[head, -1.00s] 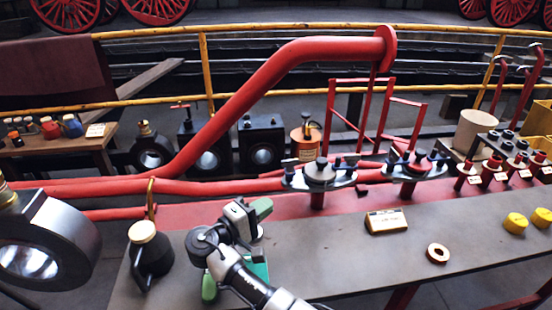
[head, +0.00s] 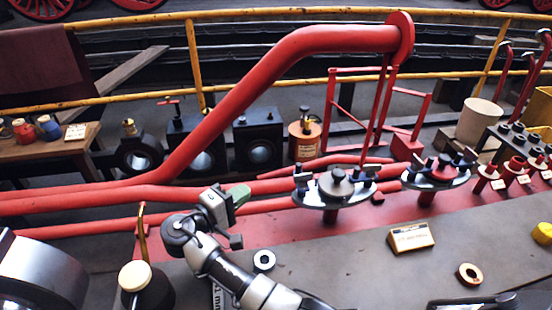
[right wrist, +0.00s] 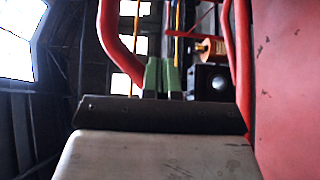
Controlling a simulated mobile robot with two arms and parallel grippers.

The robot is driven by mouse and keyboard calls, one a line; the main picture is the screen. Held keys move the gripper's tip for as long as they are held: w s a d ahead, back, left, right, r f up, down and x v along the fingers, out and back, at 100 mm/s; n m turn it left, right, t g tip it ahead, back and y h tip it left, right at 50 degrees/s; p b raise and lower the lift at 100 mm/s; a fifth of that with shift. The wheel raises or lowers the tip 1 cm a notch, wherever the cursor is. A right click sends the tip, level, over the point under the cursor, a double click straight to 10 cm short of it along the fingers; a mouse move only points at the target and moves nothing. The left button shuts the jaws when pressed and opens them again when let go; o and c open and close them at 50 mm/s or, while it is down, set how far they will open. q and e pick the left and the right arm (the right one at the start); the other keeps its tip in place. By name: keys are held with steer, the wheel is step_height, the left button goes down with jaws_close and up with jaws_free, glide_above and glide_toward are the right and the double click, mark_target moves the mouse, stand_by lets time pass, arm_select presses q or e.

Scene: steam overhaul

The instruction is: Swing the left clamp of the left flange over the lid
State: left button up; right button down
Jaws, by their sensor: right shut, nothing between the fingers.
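The left flange (head: 326,201) is a dark oval plate on a red stub, right of centre in the head view. Another clamp (head: 371,171) is at the right end. My right gripper (head: 236,196), with green fingers, is shut and empty, left of the flange and apart from it. Its shut fingers show in the right wrist view (right wrist: 164,78); no clamp shows there. My left gripper is not in view.
A second flange (head: 437,178) stands to the right. A large red pipe (head: 260,75) rises behind my gripper. A small box (head: 411,237), a ring (head: 469,273) and a pale ring (head: 263,260) lie on the grey bench. A black can (head: 147,289) stands at front left.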

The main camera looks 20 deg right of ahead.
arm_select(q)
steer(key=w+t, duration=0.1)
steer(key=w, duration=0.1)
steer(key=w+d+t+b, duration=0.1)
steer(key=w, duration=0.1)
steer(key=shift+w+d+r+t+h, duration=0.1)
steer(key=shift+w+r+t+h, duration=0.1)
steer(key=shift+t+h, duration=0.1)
arm_select(e)
steer(key=s+x, duration=0.2)
steer(key=x, duration=1.1)
steer(key=shift+d, duration=0.45)
steer(key=shift+d, duration=0.15)
